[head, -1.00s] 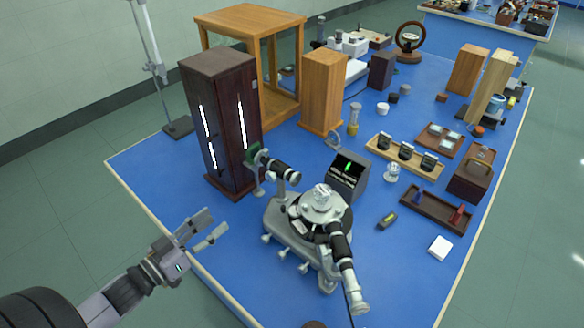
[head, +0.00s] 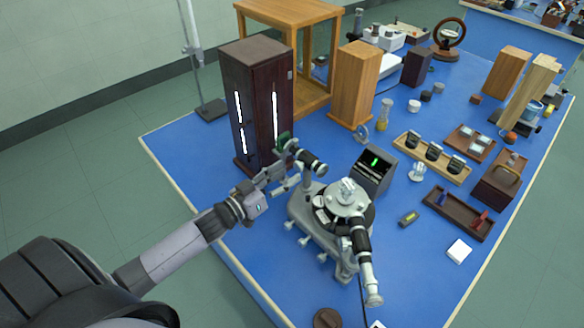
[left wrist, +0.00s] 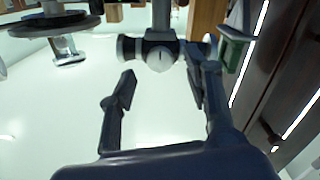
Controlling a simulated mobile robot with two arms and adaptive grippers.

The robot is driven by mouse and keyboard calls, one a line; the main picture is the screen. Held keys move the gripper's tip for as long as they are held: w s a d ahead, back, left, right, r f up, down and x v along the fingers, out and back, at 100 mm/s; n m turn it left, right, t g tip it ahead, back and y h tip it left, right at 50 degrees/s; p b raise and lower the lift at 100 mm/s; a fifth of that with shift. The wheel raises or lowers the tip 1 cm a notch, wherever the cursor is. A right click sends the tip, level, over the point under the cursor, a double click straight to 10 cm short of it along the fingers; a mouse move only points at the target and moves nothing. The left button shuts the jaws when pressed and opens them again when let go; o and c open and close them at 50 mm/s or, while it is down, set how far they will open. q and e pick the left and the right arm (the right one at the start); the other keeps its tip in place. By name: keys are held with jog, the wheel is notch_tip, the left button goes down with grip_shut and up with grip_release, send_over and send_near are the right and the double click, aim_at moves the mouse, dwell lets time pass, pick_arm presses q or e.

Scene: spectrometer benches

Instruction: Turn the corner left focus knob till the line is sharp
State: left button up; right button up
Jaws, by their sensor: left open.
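The spectrometer (head: 318,212) stands on the near part of the blue bench. Its black and silver collimator tube (head: 308,160) points toward the dark cabinet, with a green piece at that end. A telescope tube (head: 360,240) reaches toward the front. A small display (head: 372,168) shows a short green line; its sharpness is too small to judge. My left gripper (head: 284,179) is open just beside the collimator. My right gripper is not in view.
The tall dark cabinet (head: 255,105) with lit slits stands close behind my left gripper. A wooden block (head: 355,85) and a wooden frame (head: 285,15) stand behind. Trays and small parts fill the right side. The bench's front left strip is clear.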

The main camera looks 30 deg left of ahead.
aim_at(297, 168)
pick_arm(q)
jog(key=shift+x, duration=1.55)
jog(key=shift+c, duration=0.5)
grip_shut()
